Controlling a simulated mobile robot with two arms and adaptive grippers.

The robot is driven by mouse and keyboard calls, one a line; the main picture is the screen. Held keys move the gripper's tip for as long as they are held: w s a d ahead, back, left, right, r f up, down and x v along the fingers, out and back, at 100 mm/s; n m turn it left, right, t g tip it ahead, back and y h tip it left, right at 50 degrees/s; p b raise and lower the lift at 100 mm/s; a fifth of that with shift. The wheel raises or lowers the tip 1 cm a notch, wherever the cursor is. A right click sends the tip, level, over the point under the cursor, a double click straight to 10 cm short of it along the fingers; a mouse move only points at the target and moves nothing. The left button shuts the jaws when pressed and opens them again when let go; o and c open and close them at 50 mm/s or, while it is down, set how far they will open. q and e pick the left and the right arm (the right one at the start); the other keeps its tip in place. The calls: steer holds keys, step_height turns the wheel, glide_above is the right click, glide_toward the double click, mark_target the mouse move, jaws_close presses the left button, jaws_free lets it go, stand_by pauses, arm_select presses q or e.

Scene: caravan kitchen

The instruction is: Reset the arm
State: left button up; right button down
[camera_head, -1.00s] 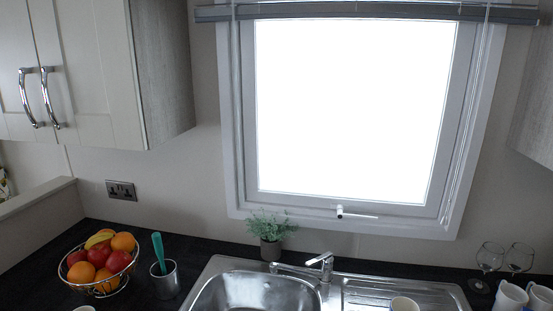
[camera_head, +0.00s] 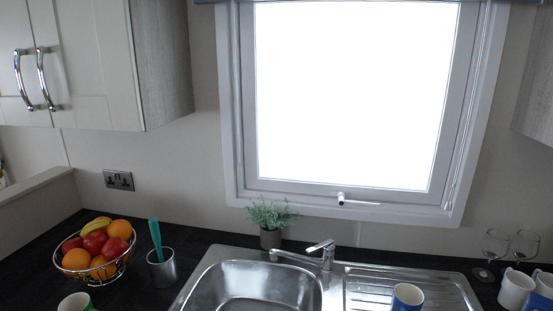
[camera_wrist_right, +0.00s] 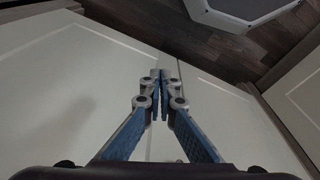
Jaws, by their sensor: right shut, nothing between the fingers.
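My right gripper (camera_wrist_right: 160,75) shows in the right wrist view, its blue and grey fingers together and empty. Behind it are pale cabinet doors (camera_wrist_right: 80,85), with a seam running near the fingertips. I cannot tell how far the fingertips are from the doors. Neither of my arms shows in the head view, and my left gripper is not in any view.
The dark worktop holds a fruit bowl (camera_head: 95,250), a metal pot (camera_head: 162,268), a sink (camera_head: 255,282), a tap (camera_head: 322,250), a plant (camera_head: 270,222), mugs (camera_head: 408,296) and wine glasses (camera_head: 495,245). A wall cupboard (camera_head: 90,70) hangs upper left. Wooden floor (camera_wrist_right: 185,45) shows beyond the cabinets.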

steer(key=s+d+f+g+b, duration=0.1)
steer(key=s+d+f+b, duration=0.2)
steer(key=s+f, duration=1.4)
step_height(320, 180, down, 3)
steer(key=shift+f+b, duration=0.2)
steer(key=shift+b, duration=0.4)
